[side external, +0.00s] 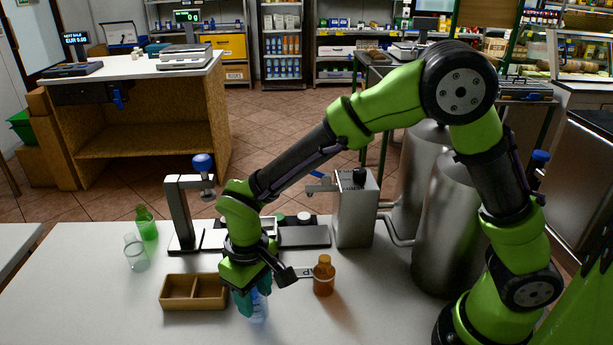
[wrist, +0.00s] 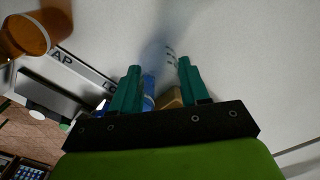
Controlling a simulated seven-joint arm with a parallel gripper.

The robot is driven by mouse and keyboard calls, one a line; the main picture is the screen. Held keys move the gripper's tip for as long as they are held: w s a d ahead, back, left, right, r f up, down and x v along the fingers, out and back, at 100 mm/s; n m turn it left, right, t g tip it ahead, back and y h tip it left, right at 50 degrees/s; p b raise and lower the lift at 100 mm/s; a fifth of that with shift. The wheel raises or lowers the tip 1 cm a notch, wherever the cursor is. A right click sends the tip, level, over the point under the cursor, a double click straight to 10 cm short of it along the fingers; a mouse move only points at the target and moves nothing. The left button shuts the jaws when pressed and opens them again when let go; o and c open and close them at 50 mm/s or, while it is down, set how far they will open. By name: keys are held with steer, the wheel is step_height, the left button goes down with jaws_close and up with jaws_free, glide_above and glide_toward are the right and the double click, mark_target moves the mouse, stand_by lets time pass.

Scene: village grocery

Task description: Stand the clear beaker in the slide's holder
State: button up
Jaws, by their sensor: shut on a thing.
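My gripper (side external: 252,292) has teal fingers, which also show in the wrist view (wrist: 160,75). It is shut on a see-through, bluish-looking vessel, taken as the clear beaker (side external: 258,308), low over the table's front. In the wrist view, faint dark scale marks (wrist: 170,52) show between the fingertips; the vessel's outline is hard to make out. Whether it touches the table cannot be told. The slide (side external: 305,237), a grey plate with a rail, lies behind my gripper. Its holder cannot be made out; my arm hides part of that area. A label strip (wrist: 85,70) shows in the wrist view.
An amber bottle (side external: 324,278) stands close right of my gripper. A divided tan tray (side external: 178,304) lies just left. Another clear vessel (side external: 136,254) and a green bottle (side external: 147,225) stand farther left. A stand with a blue knob (side external: 180,205) and a metal box (side external: 356,212) stand behind.

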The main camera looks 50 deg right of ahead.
steer(key=s+d+r, duration=0.2)
steer(key=s+d, duration=0.6)
steer(key=s, duration=0.5)
steer(key=w+d+r, duration=0.2)
steer(key=w+d, duration=0.1)
steer(key=w, duration=0.7)
steer(key=w+d+r, duration=0.3)
steer(key=w, duration=0.7)
steer(key=w+d+r, duration=0.2)
steer(key=w+d, duration=0.1)
steer(key=w, duration=0.6)
steer(key=f, duration=0.9)
steer(key=shift+w+a+f, duration=0.15)
steer(key=shift+w, duration=0.1)
steer(key=shift+f, duration=0.15)
steer(key=o, duration=1.1)
steer(key=shift+o, duration=0.2)
